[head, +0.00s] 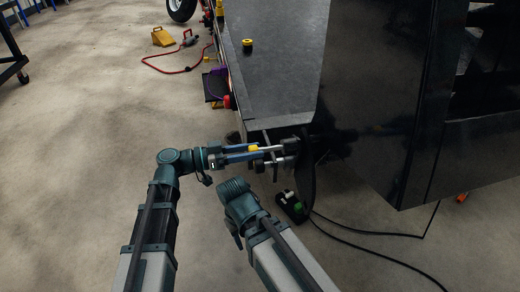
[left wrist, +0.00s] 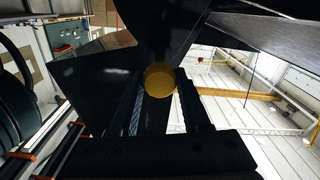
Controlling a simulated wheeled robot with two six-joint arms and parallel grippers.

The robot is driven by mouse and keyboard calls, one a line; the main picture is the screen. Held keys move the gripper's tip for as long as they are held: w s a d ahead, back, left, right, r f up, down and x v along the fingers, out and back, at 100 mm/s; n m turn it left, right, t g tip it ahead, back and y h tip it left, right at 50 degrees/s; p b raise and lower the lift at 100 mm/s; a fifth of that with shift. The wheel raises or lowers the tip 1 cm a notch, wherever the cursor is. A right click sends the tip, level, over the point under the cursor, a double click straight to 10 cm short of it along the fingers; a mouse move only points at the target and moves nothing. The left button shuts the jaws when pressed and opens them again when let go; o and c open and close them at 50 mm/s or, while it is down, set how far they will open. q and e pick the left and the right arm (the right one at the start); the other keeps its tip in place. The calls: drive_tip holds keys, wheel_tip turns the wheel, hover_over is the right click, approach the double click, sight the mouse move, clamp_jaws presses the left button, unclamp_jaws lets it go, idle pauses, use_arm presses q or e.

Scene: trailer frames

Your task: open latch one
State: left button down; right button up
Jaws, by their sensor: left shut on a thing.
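My left gripper (head: 272,153) reaches in from the left, beside the corner of the dark trailer (head: 283,75). It is shut on the latch, a thin silver rod with a yellow end (head: 253,149) between the fingers. In the left wrist view the latch's round yellow end (left wrist: 160,79) faces the camera between the two dark fingers (left wrist: 165,100). Where the rod meets the trailer is partly hidden by the fingers. My right arm (head: 245,205) is folded below the left gripper; I cannot see its fingers.
A large dark panel (head: 375,90) stands to the right of the latch. A black plug with a green part (head: 296,207) and black cables lie below it. A yellow wedge (head: 162,37) and a red cable (head: 160,68) lie on the floor at the back.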

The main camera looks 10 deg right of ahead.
use_arm(q)
drive_tip(key=shift+c, duration=1.9)
unclamp_jaws()
drive_tip(key=a, duration=1.3)
drive_tip(key=shift+s+a, duration=0.2)
drive_tip(key=shift+a, duration=0.15)
